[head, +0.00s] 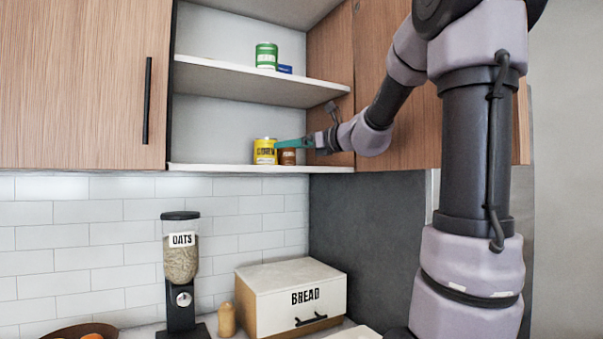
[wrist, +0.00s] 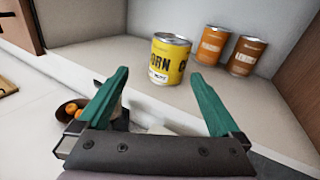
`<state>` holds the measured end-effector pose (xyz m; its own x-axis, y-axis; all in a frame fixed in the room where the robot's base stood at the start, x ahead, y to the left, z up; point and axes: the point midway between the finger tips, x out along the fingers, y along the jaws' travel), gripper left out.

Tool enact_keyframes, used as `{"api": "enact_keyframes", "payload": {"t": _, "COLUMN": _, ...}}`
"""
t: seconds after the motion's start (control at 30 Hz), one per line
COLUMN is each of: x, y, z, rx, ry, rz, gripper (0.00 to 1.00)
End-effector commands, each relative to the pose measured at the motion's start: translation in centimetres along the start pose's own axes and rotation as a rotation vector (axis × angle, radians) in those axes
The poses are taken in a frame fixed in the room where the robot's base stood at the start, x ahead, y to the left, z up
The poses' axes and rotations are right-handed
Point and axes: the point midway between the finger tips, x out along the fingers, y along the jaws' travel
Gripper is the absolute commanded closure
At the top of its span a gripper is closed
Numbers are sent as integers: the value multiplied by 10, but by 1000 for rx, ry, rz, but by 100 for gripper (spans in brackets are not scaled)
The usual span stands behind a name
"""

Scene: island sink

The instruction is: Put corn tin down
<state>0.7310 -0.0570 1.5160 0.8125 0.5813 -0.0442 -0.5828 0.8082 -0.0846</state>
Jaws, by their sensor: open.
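The yellow corn tin (head: 265,151) stands upright on the lowest shelf of the open cabinet. In the wrist view the corn tin (wrist: 167,60) stands on the shelf beyond my fingertips, clear of both fingers. My gripper (head: 279,145) has teal fingers and reaches in from the right at the lowest shelf. In the wrist view my gripper (wrist: 160,80) is open and empty, with its fingers spread wide.
Two orange-brown tins (wrist: 228,50) stand to the right of the corn tin. A green tin (head: 266,56) and a blue item (head: 285,69) sit on the shelf above. Below are an oats dispenser (head: 181,260) and a bread box (head: 291,295). The lowest shelf's left part is clear.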

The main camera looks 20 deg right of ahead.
Motion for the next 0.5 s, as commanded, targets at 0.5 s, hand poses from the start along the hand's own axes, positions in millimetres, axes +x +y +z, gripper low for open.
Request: {"api": "enact_keyframes", "payload": {"t": 0.5, "x": -154, "y": 172, "z": -150, "rx": -1590, "ry": 531, "rz": 684, "gripper": 0}}
